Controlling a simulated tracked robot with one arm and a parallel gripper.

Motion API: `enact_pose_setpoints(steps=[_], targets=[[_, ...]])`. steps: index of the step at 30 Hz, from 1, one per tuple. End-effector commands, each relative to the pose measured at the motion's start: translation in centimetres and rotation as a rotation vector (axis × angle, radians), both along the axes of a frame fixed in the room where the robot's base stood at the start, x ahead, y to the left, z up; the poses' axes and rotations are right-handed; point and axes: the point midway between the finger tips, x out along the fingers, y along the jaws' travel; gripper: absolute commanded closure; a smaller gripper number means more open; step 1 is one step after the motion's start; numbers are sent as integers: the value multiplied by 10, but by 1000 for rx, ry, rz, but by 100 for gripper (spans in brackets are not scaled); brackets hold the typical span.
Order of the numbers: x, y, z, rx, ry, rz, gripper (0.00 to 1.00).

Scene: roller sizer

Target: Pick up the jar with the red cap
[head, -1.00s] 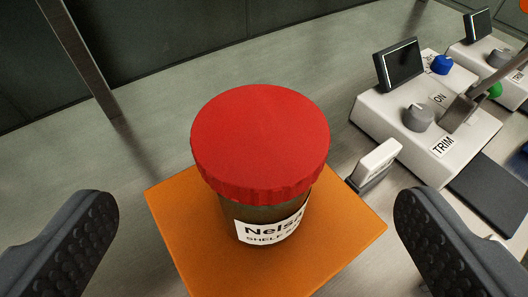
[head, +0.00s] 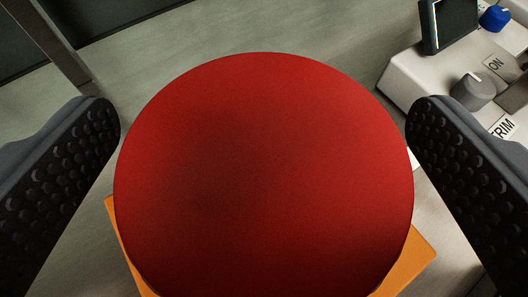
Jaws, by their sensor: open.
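The red cap (head: 262,180) of the jar fills the middle of the head view, seen from almost straight above. The cap hides the jar's body and label. The jar stands on an orange square pad (head: 412,262), of which only corners and edges show. My gripper (head: 262,125) is open, with one dark, studded finger on each side of the cap. The left finger is very near the cap's left edge in the picture, and the right finger is near its right edge. I cannot tell whether either touches.
A white control box (head: 405,75) with a small screen (head: 448,22), a grey knob (head: 472,91) and a blue knob (head: 494,18) stands at the upper right. A metal post (head: 52,40) rises at the upper left. The grey surface (head: 215,55) behind the jar is clear.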

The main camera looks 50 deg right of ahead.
Motion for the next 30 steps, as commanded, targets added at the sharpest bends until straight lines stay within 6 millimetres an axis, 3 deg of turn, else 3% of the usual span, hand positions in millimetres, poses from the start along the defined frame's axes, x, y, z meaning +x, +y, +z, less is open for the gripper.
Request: enact_pose_setpoints(steps=[8, 17, 30], targets=[[2, -3, -2, -1, 1, 0, 6], [2, -3, -2, 0, 0, 0, 81], [3, -3, 7, -3, -1, -1, 81]])
